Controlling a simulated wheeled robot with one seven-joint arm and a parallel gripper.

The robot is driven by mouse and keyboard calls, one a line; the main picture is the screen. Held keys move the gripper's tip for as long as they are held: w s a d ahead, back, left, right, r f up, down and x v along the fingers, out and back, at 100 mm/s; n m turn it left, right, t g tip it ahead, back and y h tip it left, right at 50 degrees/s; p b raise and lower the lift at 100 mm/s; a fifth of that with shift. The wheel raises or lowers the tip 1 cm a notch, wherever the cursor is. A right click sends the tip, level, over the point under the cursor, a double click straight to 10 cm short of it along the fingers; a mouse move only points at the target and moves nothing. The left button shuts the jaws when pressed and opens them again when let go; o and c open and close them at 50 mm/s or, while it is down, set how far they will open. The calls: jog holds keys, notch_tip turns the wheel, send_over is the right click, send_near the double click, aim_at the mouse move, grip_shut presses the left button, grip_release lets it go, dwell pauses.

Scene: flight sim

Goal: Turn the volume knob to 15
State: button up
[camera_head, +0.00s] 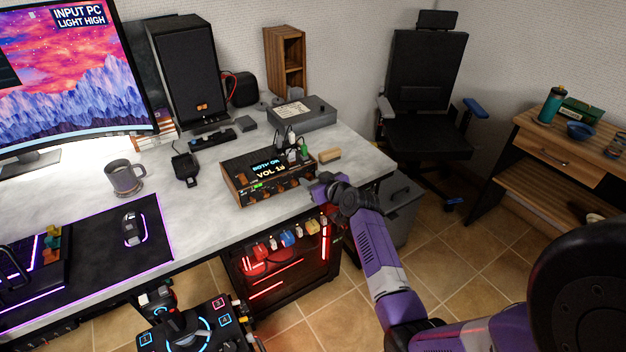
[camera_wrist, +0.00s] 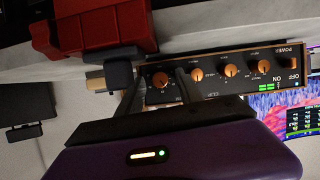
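The amplifier (camera_head: 262,180) is a wood-sided box on the desk with a row of knobs along its front. Its lit display (camera_head: 268,167) reads "VOL" and a number that looks like 13; the last digit is unclear. In the wrist view the amplifier front is upside down, with several orange-capped knobs. The end knob (camera_wrist: 160,80) shows between my gripper's dark fingers, which stand apart on either side of it; contact cannot be made out. My gripper (camera_head: 316,186) is at the right end of the amplifier front, open, and hides that corner in the head view.
A wooden block (camera_head: 330,155) lies just right of the amplifier, and a grey box (camera_head: 300,113) stands behind it. A mug (camera_head: 124,178) and black mat (camera_head: 95,255) are left. A lit PC case (camera_head: 280,270) is below the desk edge.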

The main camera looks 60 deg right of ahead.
jog(key=v, duration=0.7)
jog(key=shift+s+a+r, duration=0.15)
jog(key=shift+s+a, duration=0.05)
jog(key=shift+s, duration=0.15)
dwell(0.4)
